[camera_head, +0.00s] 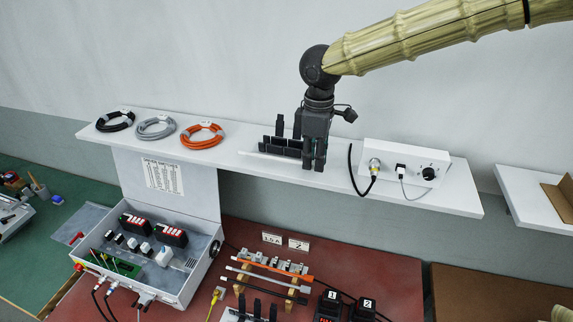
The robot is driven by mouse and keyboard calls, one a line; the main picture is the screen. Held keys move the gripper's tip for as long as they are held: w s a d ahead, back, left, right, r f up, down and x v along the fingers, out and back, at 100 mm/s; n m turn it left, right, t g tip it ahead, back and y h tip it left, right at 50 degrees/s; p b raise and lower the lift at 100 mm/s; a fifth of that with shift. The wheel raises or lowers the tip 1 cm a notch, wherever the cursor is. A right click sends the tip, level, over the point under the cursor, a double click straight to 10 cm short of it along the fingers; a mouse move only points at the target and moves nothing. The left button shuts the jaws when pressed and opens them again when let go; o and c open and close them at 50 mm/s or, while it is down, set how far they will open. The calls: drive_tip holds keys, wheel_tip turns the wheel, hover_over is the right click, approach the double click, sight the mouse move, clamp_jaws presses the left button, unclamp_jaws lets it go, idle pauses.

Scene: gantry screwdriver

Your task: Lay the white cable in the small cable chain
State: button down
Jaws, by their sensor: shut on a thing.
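My gripper (314,163) points down over the shelf, at the right end of a small black cable chain (279,147). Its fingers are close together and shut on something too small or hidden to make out. The chain lies on the shelf, with black uprights standing at it and a pale strip along its front. A pale, whitish cable (261,276) lies across the rack on the red table below, between an orange and a black one. I cannot tell which is the task's cable.
The white shelf (232,154) carries three coiled cables (155,128) at left and a white connector box (408,160) at right, with a black cable (351,168) hanging from it. Below stand an open case (205,215) and another black comb-like part (255,312).

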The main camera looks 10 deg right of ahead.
drive_tip(key=shift+r, duration=1.25)
drive_tip(key=w+d+r, duration=0.4)
drive_tip(key=w+d, duration=0.1)
drive_tip(key=shift+a+f, duration=0.15)
drive_tip(key=shift+f, duration=1.75)
drive_tip(key=shift+w+f+b, duration=0.1)
drive_tip(key=shift+f+b, duration=0.55)
drive_tip(key=shift+f, duration=1.25)
drive_tip(key=c, duration=1.3)
unclamp_jaws()
